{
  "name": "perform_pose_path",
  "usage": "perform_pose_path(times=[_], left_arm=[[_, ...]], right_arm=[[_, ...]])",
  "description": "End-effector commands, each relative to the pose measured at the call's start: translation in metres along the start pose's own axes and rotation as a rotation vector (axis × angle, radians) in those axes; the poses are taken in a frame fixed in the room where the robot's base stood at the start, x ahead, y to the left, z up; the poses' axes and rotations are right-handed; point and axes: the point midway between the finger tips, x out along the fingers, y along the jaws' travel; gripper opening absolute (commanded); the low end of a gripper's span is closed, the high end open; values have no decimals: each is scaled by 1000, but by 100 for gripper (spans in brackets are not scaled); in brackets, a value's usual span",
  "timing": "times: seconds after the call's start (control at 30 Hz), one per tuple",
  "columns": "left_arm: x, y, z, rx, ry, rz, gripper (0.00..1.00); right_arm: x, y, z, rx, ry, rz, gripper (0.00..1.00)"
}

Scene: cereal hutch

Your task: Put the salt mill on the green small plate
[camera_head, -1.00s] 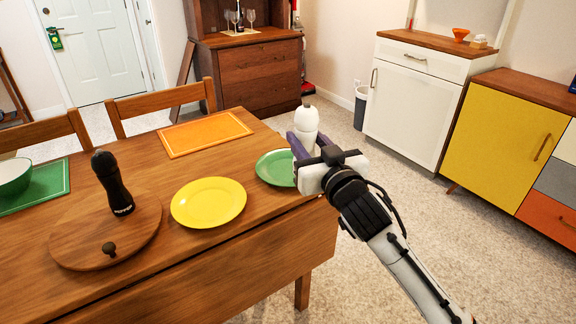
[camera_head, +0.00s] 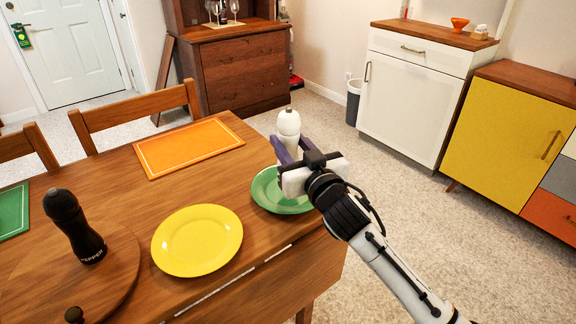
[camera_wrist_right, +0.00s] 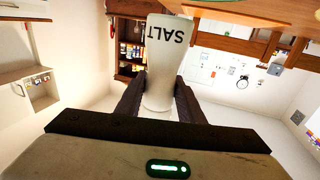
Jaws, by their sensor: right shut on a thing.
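The white salt mill (camera_head: 289,124) is upright between the fingers of my right gripper (camera_head: 287,150), which is shut on it. In the right wrist view the mill (camera_wrist_right: 165,62) shows its SALT lettering upside down between the two dark fingers. The green small plate (camera_head: 270,197) lies on the table at its right edge. In the head view the mill and gripper overlap the plate's far right part. I cannot tell whether the mill's base touches the plate, as the gripper hides it. My left gripper is out of view.
A yellow plate (camera_head: 197,240) lies left of the green plate. A black pepper mill (camera_head: 75,226) stands on a round wooden board (camera_head: 118,268). An orange placemat (camera_head: 189,146) lies farther back. Chairs stand behind the table (camera_head: 120,196). Open floor lies to the right.

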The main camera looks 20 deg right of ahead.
Motion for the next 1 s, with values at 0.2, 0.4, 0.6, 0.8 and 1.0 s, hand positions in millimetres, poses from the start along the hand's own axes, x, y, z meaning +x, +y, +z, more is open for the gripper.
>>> perform_pose_path(times=[0.2,0.4,0.6,0.8,1.0], left_arm=[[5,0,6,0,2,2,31],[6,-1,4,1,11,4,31],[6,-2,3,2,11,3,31],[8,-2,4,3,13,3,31],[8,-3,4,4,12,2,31]], right_arm=[[0,0,33,1,0,0,2],[0,0,50,1,5,-1,2],[0,0,49,1,5,-1,2],[0,0,54,1,1,0,39],[0,0,54,1,1,0,53]])
